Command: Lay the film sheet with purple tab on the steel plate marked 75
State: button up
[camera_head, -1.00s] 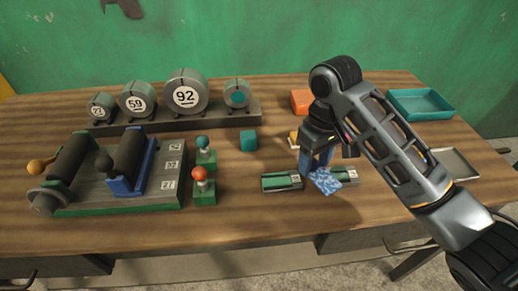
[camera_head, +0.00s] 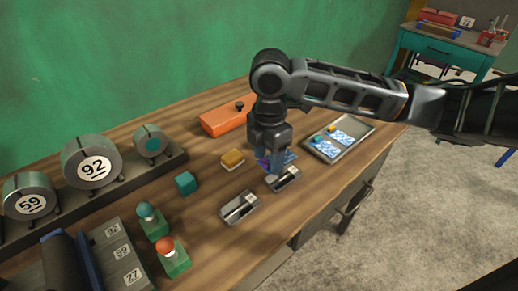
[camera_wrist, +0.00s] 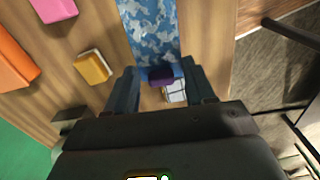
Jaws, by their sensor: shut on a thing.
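The film sheet, blue and white in a mottled pattern, shows in the wrist view (camera_wrist: 150,30) with its purple tab (camera_wrist: 160,73) between my fingers. My gripper (camera_head: 272,170) is shut on the film sheet at the tab; it also shows in the wrist view (camera_wrist: 162,80). In the head view the sheet (camera_head: 290,157) is mostly hidden behind my fingers. A small steel plate (camera_head: 287,180) lies just below and right of my fingertips, partly covered by them. A second steel plate (camera_head: 238,209) lies nearer and to the left. I cannot read the number on either plate.
A shallow tray (camera_head: 363,131) with other blue sheets lies to the right. A yellow-topped block (camera_head: 232,159), a teal cube (camera_head: 186,183) and an orange box (camera_head: 225,118) stand left of my gripper. A rack of numbered cylinders (camera_head: 92,162) stands far left. The table's front edge is close.

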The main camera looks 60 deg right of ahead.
jog(key=shift+s+d+f+b, duration=0.1)
jog(key=shift+f+b, duration=1.35)
jog(key=shift+f, duration=0.45)
jog(key=shift+s+d+f+b, duration=0.1)
jog(key=shift+f+b, duration=1.35)
jog(key=shift+f, duration=0.45)
jog(key=shift+f, duration=0.1)
jog(key=o, duration=1.4)
jog(key=shift+r+p, duration=2.75)
jog(key=shift+r, duration=0.8)
jog(key=shift+w+a, duration=0.1)
